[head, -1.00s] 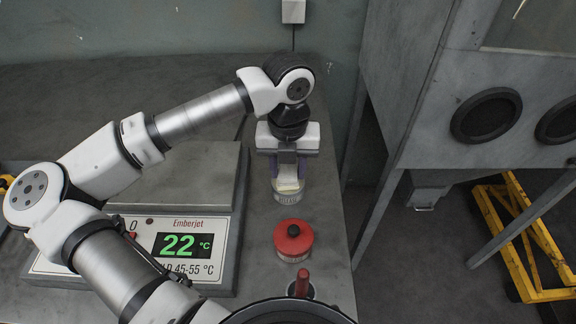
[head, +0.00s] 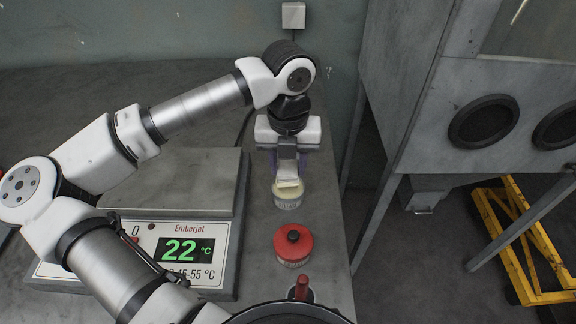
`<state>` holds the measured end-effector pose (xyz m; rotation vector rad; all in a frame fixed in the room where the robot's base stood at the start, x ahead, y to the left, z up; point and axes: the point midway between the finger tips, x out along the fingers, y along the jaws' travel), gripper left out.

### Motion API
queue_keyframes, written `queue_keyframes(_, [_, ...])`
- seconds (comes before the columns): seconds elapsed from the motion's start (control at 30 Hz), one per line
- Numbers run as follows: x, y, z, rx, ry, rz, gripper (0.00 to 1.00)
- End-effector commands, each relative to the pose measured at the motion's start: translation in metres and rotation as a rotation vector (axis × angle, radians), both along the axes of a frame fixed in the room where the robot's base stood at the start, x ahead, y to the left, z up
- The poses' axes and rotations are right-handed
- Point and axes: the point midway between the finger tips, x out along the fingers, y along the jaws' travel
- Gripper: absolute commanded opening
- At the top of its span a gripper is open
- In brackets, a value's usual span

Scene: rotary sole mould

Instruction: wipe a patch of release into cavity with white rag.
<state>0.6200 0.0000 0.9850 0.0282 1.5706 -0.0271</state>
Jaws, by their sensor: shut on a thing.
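My gripper (head: 287,170) points down near the right end of the grey bench. It is shut on a small pale piece, which looks like the white rag (head: 289,183). The piece is right over a small clear, ribbed jar (head: 287,203) with a pale yellow top or filling. Whether the rag touches it I cannot tell. The gripper covers the back of the jar. I cannot make out a mould cavity in this view.
A red-lidded jar (head: 293,242) with a black knob stands nearer on the bench. A red handle (head: 301,287) stands nearer still, by a dark round rim. An Emberjet mould unit (head: 190,185) reading 22 °C is left. A grey cabinet (head: 440,120) stands right, past a gap.

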Motion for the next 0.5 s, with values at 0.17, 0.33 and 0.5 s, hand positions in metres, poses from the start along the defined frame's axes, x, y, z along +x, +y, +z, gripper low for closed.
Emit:
queue_keyframes(0.17, [0.000, 0.000, 0.017, 0.000, -0.002, 0.000, 0.21])
queue_keyframes(0.33, [0.000, 0.000, 0.030, 0.000, -0.001, 0.001, 0.21])
queue_keyframes(0.5, [0.000, 0.000, 0.038, 0.000, -0.001, 0.001, 0.21])
